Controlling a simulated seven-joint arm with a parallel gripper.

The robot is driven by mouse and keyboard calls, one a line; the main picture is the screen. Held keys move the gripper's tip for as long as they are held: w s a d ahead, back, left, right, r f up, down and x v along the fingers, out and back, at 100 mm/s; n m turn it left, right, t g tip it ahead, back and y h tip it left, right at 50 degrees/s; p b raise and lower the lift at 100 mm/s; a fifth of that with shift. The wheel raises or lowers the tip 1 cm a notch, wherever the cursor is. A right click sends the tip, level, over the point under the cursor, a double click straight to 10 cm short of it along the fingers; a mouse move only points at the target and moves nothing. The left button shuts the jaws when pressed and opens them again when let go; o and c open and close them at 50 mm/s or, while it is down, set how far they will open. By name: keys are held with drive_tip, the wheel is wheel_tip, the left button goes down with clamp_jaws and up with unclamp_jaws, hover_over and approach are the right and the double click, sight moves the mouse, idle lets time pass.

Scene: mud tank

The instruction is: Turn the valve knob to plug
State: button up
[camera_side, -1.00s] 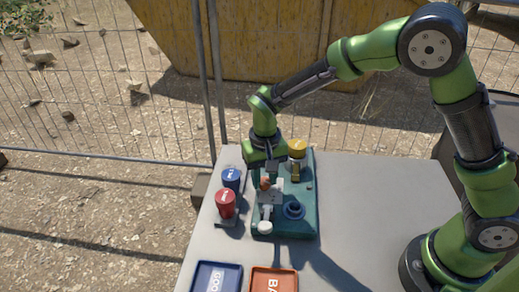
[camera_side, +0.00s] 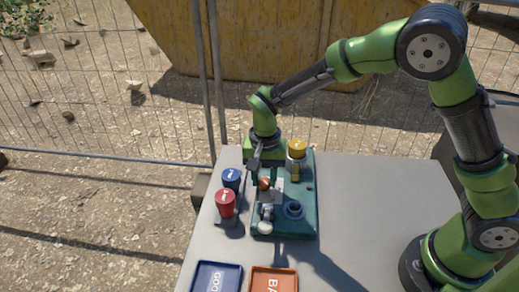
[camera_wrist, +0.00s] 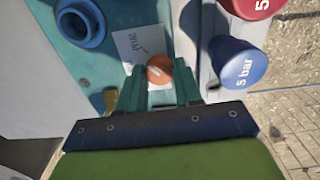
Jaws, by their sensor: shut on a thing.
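The valve knob (camera_side: 264,183) is small, round and orange-red, on the teal unit (camera_side: 306,222) on the table. In the wrist view the knob (camera_wrist: 160,72) shows a pale line across its top and sits between my fingertips. My gripper (camera_wrist: 161,86) is shut on the knob from above, one finger on each side. In the side view my gripper (camera_side: 262,178) partly hides the knob. A white label (camera_wrist: 136,46) with dark marks lies beside the knob; the fingers and knob cover part of it, and I cannot read its words.
A blue "5 bar" cylinder (camera_wrist: 238,62) and a red one (camera_wrist: 250,5) stand close beside the unit. Blue (camera_side: 238,268) and orange (camera_side: 290,270) trays lie in front.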

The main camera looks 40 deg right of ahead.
sight(264, 181)
drive_tip(key=o, duration=1)
drive_tip(key=shift+o, duration=0.2)
wheel_tip(264, 181, up, 17)
drive_tip(key=shift+f, duration=0.1)
